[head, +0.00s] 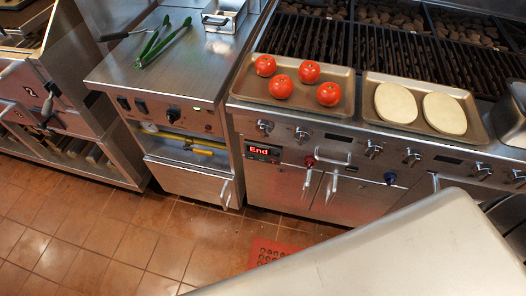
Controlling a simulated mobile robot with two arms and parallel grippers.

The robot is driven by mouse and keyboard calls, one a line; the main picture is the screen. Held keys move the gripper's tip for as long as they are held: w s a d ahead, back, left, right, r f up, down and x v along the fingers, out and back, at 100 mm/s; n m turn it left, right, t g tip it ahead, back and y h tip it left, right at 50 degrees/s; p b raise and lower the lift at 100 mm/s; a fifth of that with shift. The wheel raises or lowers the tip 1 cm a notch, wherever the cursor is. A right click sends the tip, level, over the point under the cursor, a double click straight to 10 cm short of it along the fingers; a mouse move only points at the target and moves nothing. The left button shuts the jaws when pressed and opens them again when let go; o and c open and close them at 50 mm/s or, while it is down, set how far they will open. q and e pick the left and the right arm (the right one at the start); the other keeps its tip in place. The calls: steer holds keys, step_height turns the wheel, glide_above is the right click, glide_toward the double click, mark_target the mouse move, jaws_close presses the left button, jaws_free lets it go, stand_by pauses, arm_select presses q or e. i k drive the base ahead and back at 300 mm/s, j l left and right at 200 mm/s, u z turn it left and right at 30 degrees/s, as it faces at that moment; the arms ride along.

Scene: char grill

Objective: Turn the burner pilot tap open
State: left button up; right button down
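I cannot tell for sure which part is the burner pilot tap. The grill front (345,140) carries a row of metal knobs, among them one at its left end (265,127). Below them are a small red knob (310,160) and a small blue knob (390,178). A yellow bar or pipe (190,139) runs in the recess of the left unit, under its black knobs (173,115). Neither of my grippers is in view.
A tray (343,107) with several tomatoes and a tray (372,114) with two pale flat rounds sit on the grill. Green-handled tongs (157,43) and a metal pan (224,16) lie on the left counter. A large pale surface covers the lower right. The tiled floor is mostly clear.

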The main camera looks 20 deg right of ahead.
mark_target(390, 178)
steer(key=l+z, duration=0.1)
steer(key=z, duration=1.05)
